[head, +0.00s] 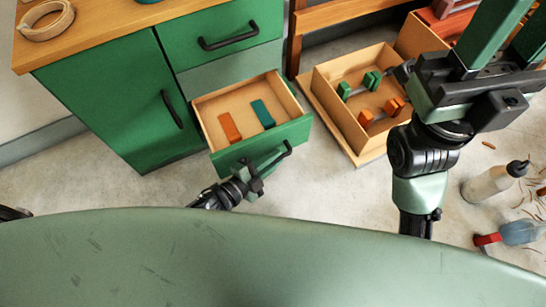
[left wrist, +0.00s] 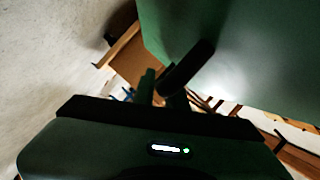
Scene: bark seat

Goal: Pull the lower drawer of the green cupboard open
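The green cupboard (head: 110,95) stands at the upper left with a wooden top. Its lower drawer (head: 226,158) is pulled well out, and its pale wooden inside shows an orange block (head: 230,128) and a teal block (head: 263,114). My left gripper (head: 258,176) is at the left end of the drawer's black handle (head: 283,154), and its fingers appear closed around the bar. In the left wrist view the dark handle (left wrist: 190,66) runs down to the fingers, which are partly in shadow. My right gripper (head: 404,72) is by the wooden box; its fingers are unclear.
The upper drawer (head: 218,35) and the side door (head: 115,112) are shut. A wooden box (head: 335,110) with green and orange pieces stands right of the open drawer. A bottle (head: 487,184) and a red-and-blue object (head: 515,233) are on the floor at right.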

